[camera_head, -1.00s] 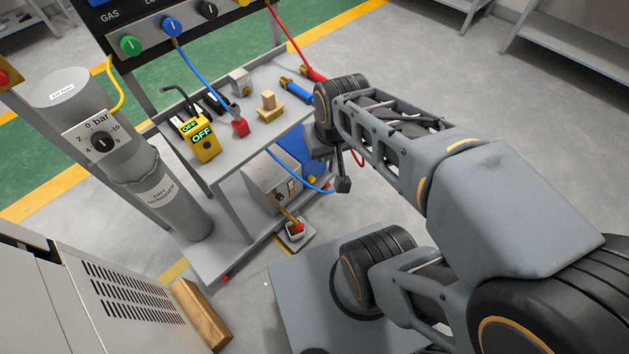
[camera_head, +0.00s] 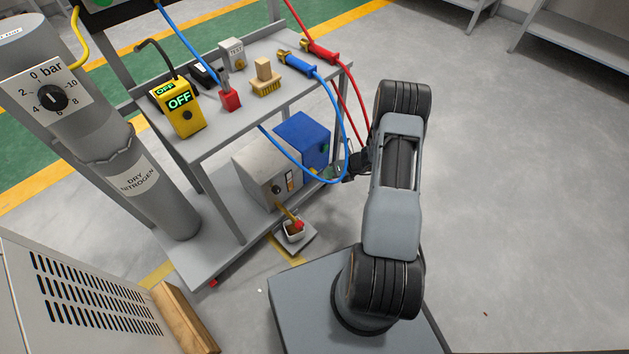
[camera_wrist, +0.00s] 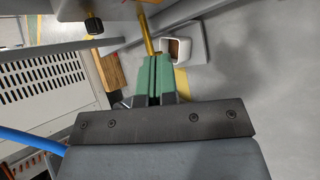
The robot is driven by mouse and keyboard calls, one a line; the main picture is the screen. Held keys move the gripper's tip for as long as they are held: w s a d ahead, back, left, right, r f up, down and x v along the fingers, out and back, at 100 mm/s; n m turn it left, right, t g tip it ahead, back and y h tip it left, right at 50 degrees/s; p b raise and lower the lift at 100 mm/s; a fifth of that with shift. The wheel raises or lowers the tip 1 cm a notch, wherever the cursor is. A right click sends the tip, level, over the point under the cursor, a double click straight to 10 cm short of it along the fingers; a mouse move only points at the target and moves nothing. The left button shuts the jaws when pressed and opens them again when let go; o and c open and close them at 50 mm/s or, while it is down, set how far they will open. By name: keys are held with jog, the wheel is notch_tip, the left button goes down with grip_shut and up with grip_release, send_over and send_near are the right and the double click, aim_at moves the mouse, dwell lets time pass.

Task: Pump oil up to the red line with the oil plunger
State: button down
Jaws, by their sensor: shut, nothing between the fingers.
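A grey box (camera_head: 268,175) stands on the cart's lower shelf, with a brass rod (camera_head: 287,212) slanting from it towards a small white cup (camera_head: 293,236). A red piece (camera_head: 299,225) shows at the cup. In the wrist view the brass rod (camera_wrist: 147,38) appears just past my fingertips, with the white cup (camera_wrist: 178,50) to its right. My gripper (camera_wrist: 156,60) has green fingers, shut and empty. In the head view my gripper (camera_head: 335,172) is right of the boxes, partly behind the blue cable. I cannot tell which part is the plunger or make out a red line.
A blue box (camera_head: 303,140) stands beside the grey one. A blue cable (camera_head: 346,130) loops down close to my gripper; red cables hang nearby. The cart's upper shelf (camera_head: 210,140) carries a yellow meter (camera_head: 180,112) and a brush (camera_head: 266,80). Floor at right is clear.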

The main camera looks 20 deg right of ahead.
aim_at(312, 172)
notch_tip(312, 172, down, 12)
jog(key=s+d+m+t+b, duration=0.1)
jog(key=s+d+m, duration=0.1)
jog(key=m, duration=0.5)
jog(key=shift+d+t+h+b, duration=0.3)
jog(key=shift+d+h+b, duration=0.1)
jog(key=shift+f, duration=0.1)
jog(key=w+a+b, duration=0.2)
jog(key=w+a, duration=0.1)
jog(key=w, duration=0.5)
jog(key=shift+a+b, duration=0.3)
jog(key=shift+a, duration=0.05)
jog(key=shift+w, duration=0.1)
dwell(1.1)
jog(key=shift+w+a, duration=0.15)
jog(key=shift+w, duration=0.1)
